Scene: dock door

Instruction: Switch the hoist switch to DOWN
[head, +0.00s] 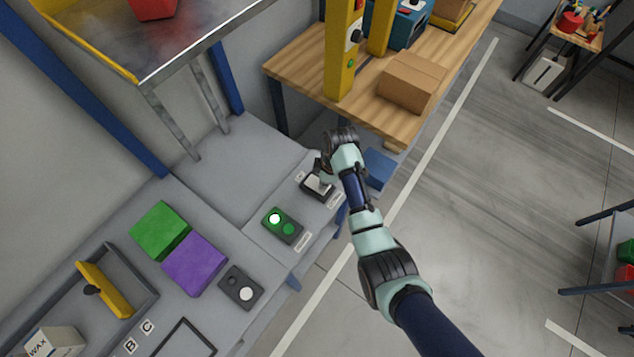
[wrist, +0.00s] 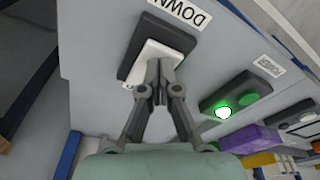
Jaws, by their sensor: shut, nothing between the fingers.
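The hoist switch (head: 318,187) is a dark plate with a white rocker on the grey bench, between two small labels. In the wrist view the white rocker (wrist: 150,62) sits on its dark plate (wrist: 172,35), and the DOWN label (wrist: 180,11) reads upside down beyond the plate. My gripper (head: 322,168) is at the switch, partly covering it. In the wrist view my gripper (wrist: 158,72) is shut and empty, its fingertips over the near part of the rocker. Whether they touch it I cannot tell. The rocker's tilt is also unclear.
A green-lit button box (head: 283,225) stands beside the switch. Further left are a purple block (head: 194,264), a green block (head: 160,229) and a dark box with a white button (head: 240,288). A yellow post (head: 342,60) and a wooden table (head: 300,65) stand behind.

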